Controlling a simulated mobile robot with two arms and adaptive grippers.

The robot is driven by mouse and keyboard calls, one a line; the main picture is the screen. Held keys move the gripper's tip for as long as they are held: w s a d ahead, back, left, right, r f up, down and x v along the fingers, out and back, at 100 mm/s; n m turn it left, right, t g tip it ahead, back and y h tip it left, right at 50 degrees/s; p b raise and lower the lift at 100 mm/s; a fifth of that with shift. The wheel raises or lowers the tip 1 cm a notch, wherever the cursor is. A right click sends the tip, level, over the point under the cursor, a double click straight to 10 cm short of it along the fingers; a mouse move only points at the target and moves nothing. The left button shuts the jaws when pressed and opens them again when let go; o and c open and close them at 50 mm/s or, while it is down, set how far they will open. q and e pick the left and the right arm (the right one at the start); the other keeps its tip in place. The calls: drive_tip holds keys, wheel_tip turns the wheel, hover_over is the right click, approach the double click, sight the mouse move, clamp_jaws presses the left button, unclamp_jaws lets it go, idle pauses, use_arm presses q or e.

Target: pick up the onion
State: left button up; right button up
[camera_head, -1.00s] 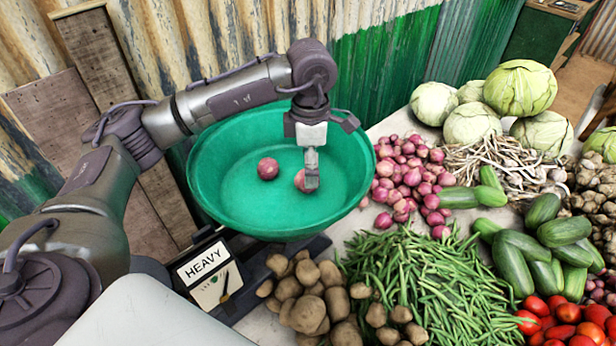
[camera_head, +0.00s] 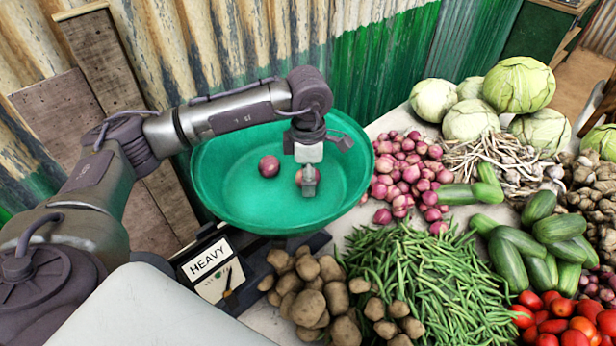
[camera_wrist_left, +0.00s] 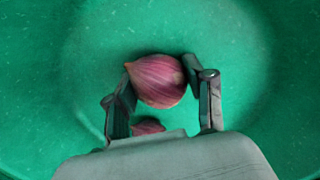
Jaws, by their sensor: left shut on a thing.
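Two red onions are in the green bowl. One onion (camera_head: 298,177) is at my left gripper (camera_head: 309,188), partly hidden by its fingers. In the left wrist view this onion (camera_wrist_left: 158,80) sits between the two fingertips, and the left gripper (camera_wrist_left: 166,88) is shut on it. It is low in the bowl; I cannot tell whether it touches the bottom. The other onion (camera_head: 269,166) lies free to the left in the head view. In the left wrist view it (camera_wrist_left: 148,126) is partly hidden by the gripper body. My right gripper is not in view.
The green bowl (camera_head: 225,205) rests on a scale with a "HEAVY" sign (camera_head: 210,258). Loose onions (camera_head: 408,165), potatoes (camera_head: 310,290), green beans (camera_head: 420,280), cucumbers (camera_head: 540,240) and cabbages (camera_head: 520,84) crowd the table to the right. A corrugated wall stands behind.

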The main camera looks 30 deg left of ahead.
use_arm(q)
drive_tip(key=shift+r, duration=0.2)
wheel_tip(320, 180, up, 10)
drive_tip(key=shift+f+b, duration=0.25)
drive_tip(key=shift+b, duration=0.85)
drive_tip(key=shift+r+p, duration=0.45)
drive_tip(key=shift+r, duration=0.25)
wheel_tip(320, 180, up, 5)
drive_tip(key=p, duration=0.5)
drive_tip(key=shift+r, duration=0.2)
drive_tip(key=shift+s+f, duration=0.1)
